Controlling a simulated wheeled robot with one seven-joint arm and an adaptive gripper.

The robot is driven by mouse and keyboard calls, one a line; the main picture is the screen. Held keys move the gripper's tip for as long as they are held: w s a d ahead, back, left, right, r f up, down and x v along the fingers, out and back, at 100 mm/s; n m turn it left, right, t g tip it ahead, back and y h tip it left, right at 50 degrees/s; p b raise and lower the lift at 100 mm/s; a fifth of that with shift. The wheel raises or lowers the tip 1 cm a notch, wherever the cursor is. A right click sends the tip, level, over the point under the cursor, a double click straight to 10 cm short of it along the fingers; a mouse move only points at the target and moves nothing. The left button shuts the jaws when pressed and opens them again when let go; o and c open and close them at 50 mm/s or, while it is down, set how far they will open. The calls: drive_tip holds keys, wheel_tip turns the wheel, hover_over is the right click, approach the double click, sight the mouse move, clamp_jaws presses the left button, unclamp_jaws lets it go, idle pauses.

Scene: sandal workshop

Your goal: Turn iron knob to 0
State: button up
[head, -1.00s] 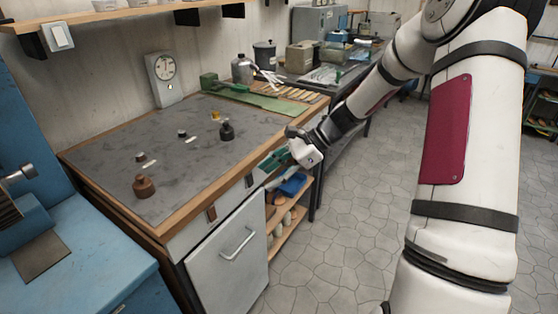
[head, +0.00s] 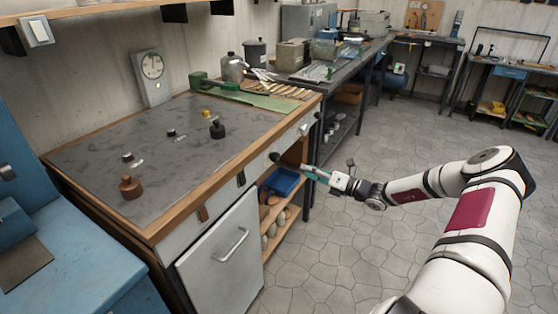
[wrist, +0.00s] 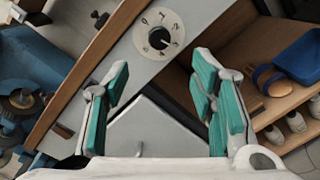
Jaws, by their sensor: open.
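The knob (wrist: 159,40) is dark and round, at the centre of a white dial with dark marks around it, on the pale front panel of the workbench. In the wrist view it is at the top middle, ahead of and between my fingers, apart from both. In the head view a dark knob (head: 275,156) shows on the bench front. My gripper (head: 306,170) is just right of it, with green finger pads. In the wrist view my gripper (wrist: 160,95) is open and empty.
Below the panel is a grey cabinet door (head: 225,245) with a handle. Beside it is an open wooden shelf (wrist: 240,55) with a blue tray (wrist: 302,58). The stone floor (head: 330,245) right of the bench is clear.

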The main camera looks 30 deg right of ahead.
sight(278, 158)
drive_tip(key=x, duration=1.3)
drive_tip(key=shift+b, duration=0.3)
drive_tip(key=shift+s, duration=0.1)
drive_tip(key=c, duration=1.1)
